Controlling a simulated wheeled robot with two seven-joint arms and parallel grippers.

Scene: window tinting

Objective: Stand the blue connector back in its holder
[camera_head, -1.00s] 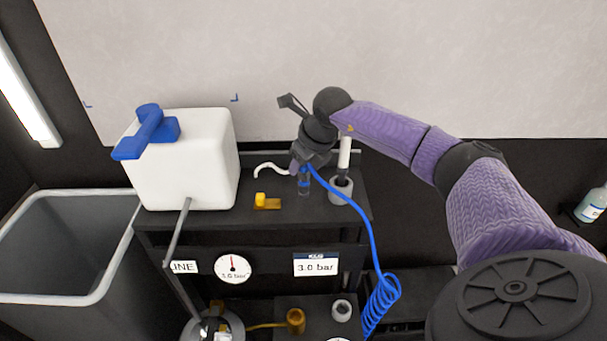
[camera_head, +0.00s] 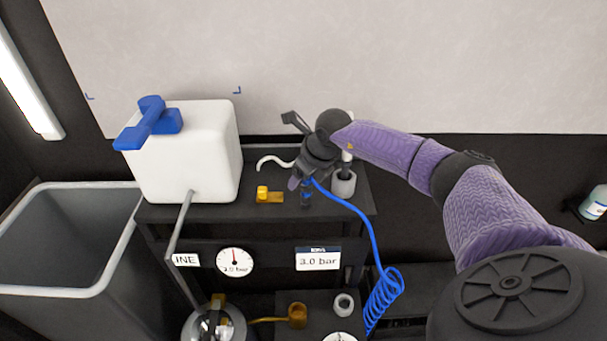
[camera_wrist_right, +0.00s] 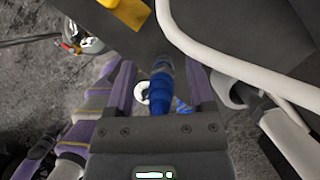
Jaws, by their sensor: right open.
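The blue connector (camera_head: 306,195) hangs below my right gripper (camera_head: 301,180) near the shelf's front edge, with a blue coiled hose (camera_head: 383,300) running down to the right. In the wrist view the connector (camera_wrist_right: 161,85) sits between the two fingers of my right gripper (camera_wrist_right: 160,75), which are open with gaps beside it. A pale ring (camera_wrist_right: 142,92) shows partly behind the connector. In the head view a grey cup (camera_head: 343,186) stands on the shelf with a white tube in it, and an empty-looking grey cup (camera_head: 344,304) is lower down. Which is the connector's holder I cannot tell. My left gripper is out of view.
A white tank (camera_head: 190,155) with a blue handle stands left on the dark shelf (camera_head: 225,212). A yellow valve (camera_head: 268,196) and a white curved hook (camera_head: 275,161) are close to the gripper. A grey bin (camera_head: 60,240) is at far left, a bottle (camera_head: 594,203) at far right.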

